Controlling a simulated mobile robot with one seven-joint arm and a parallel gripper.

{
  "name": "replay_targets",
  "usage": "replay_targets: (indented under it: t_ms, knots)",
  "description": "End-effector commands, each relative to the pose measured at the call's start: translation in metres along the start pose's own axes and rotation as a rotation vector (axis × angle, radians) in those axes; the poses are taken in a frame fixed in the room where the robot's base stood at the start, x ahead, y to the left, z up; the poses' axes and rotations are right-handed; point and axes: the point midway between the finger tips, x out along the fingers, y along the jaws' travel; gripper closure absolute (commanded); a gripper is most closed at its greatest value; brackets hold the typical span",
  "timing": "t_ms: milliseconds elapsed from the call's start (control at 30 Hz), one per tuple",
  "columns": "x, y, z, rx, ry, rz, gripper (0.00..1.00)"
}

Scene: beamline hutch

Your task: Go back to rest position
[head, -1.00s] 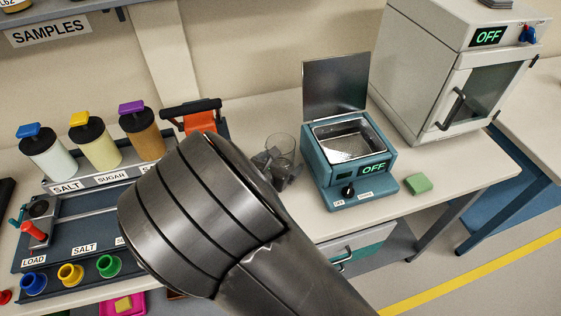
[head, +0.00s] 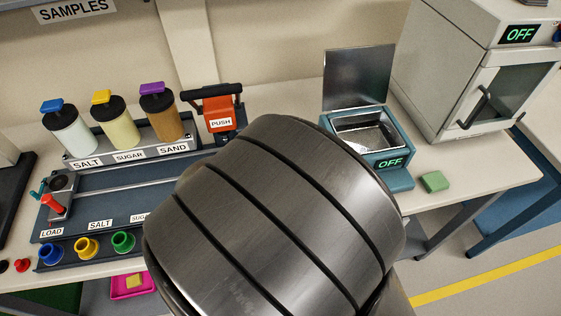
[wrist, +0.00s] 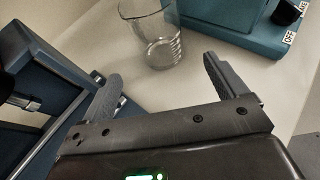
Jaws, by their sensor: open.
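My gripper (wrist: 163,75) is open in the wrist view, its two fingers spread with nothing between them. A clear glass beaker (wrist: 152,38) stands on the pale bench just beyond the fingertips. Its contents are hard to make out. In the head view my thick grey arm fills the lower middle and hides my gripper and the beaker. The teal bath (head: 397,178) with its raised lid and "OFF" display is behind the arm to the right; its base also shows in the wrist view (wrist: 235,22).
The dispenser rack with salt, sugar and sand jars (head: 160,117) stands left, beside the orange "PUSH" press (head: 221,112). Coloured cups (head: 86,247) line the front tray. A green block (head: 434,182) lies right of the bath. A large oven (head: 500,75), "OFF", stands back right.

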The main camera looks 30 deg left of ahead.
Motion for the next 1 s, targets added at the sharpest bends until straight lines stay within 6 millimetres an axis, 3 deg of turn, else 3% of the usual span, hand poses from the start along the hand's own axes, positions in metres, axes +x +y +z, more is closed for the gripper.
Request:
replay_targets:
  t_ms: [600,733,867,1000]
  knots:
    - [0.001,-0.001,0.003,0.035,0.020,-0.004,0.10]
    - [0.006,-0.006,0.016,0.195,0.107,-0.020,0.10]
    - [0.013,-0.015,0.042,0.472,0.240,-0.050,0.10]
    - [0.030,-0.059,0.068,0.701,0.292,-0.170,0.10]
